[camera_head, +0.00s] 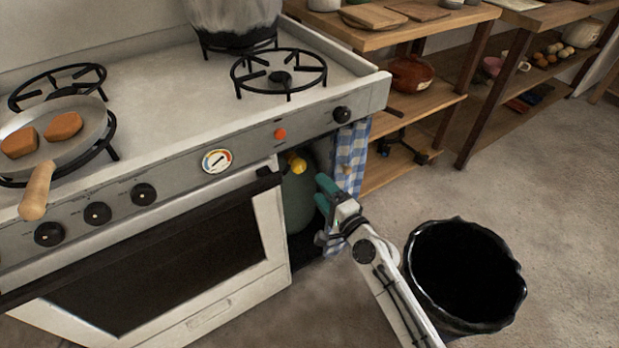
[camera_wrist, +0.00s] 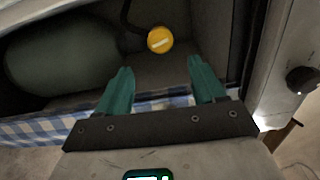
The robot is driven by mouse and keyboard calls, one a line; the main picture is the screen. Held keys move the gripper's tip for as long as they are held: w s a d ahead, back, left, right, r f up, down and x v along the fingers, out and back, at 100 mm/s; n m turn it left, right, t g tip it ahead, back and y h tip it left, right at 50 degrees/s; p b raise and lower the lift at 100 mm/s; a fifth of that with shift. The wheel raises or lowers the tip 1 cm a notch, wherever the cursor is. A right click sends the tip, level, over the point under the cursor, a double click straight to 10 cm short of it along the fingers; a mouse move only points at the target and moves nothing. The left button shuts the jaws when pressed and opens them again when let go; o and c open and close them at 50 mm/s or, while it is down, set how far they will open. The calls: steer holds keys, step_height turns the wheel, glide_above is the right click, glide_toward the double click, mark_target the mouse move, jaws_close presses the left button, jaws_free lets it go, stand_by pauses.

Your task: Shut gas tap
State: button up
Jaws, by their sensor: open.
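The gas tap is a yellow round knob (camera_head: 297,165) on top of a dark green gas cylinder (camera_head: 299,197), inside the open compartment at the right end of the stove. In the wrist view the yellow tap (camera_wrist: 160,40), with a pale bar across its face, lies beyond my fingertips, between them in line. The cylinder (camera_wrist: 62,57) lies to its left there. My gripper (camera_head: 322,191) is at the compartment opening, to the right of and below the tap. Its teal fingers (camera_wrist: 160,75) are open and empty, apart from the tap.
A blue checked curtain (camera_head: 351,158) hangs at the compartment's right side. The white stove (camera_head: 170,100) carries a pan (camera_head: 60,140) with its handle over the front edge. A black bin (camera_head: 465,275) stands on the floor beside my arm. Wooden shelves (camera_head: 415,100) stand behind.

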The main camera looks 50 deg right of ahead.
mark_target(301, 170)
steer(key=w+d+n+b, duration=0.1)
steer(key=w+n, duration=0.2)
steer(key=n, duration=0.3)
steer(key=w+d+n+b, duration=0.1)
steer(key=w+n, duration=0.3)
steer(key=n, duration=0.2)
steer(key=w+n+b, duration=0.1)
steer(key=w+n, duration=0.3)
steer(key=n, duration=0.2)
steer(key=shift+w+d+b, duration=0.2)
steer(key=shift+d+b, duration=0.15)
steer(key=shift+d, duration=0.05)
